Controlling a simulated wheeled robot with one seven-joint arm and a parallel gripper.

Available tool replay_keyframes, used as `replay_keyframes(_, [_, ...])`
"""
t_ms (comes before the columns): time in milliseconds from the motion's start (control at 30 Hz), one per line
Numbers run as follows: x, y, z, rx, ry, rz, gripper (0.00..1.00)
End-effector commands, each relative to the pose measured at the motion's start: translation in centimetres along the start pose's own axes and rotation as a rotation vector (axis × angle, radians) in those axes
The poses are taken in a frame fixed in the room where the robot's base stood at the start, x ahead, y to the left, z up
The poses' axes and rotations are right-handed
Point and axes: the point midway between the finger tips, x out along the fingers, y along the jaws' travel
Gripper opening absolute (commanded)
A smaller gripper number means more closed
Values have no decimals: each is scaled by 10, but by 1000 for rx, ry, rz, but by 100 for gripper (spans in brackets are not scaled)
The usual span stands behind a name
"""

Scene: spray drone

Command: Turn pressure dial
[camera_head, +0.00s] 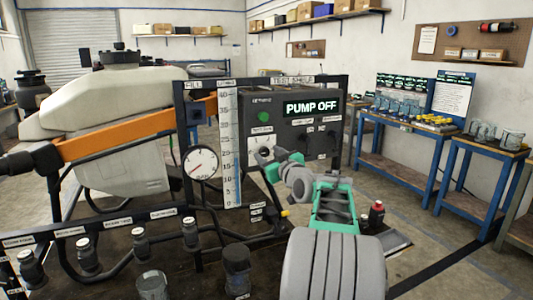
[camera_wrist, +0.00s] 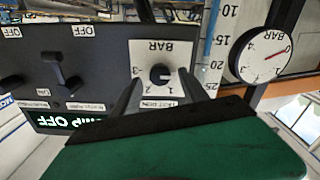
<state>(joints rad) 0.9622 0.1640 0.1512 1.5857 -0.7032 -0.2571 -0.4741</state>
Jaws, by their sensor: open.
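The pressure dial (camera_head: 262,150) is a small dark knob on a white plate on the dark control box (camera_head: 290,108). In the wrist view, which looks upside down, the knob (camera_wrist: 161,74) sits under the word BAR, with numbers around it. My gripper (camera_head: 275,160) is open in front of the plate. In the wrist view its two dark fingers (camera_wrist: 159,82) stand on either side of the knob, with a gap to each; I cannot tell how deep they reach around it. The display (camera_head: 311,107) reads PUMP OFF. The round gauge (camera_head: 202,164) has a red needle, near 0 in the wrist view.
Switches marked OFF (camera_wrist: 65,70) sit beside the dial on the box. A level scale (camera_head: 229,145) stands left of it. A white tank (camera_head: 110,95) with an orange bar is farther left. Blue tables (camera_head: 400,125) stand at the right, with open floor before them.

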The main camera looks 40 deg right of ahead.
Motion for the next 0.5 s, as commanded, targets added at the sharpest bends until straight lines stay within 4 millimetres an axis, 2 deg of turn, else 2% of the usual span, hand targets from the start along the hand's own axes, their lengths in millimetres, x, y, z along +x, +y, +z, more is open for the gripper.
replay_keyframes(133, [17,0,-1,0,0,-1,52])
replay_keyframes(367, [20,-1,0,1,-1,0,52])
replay_keyframes(500, [20,-1,0,1,-1,0,43])
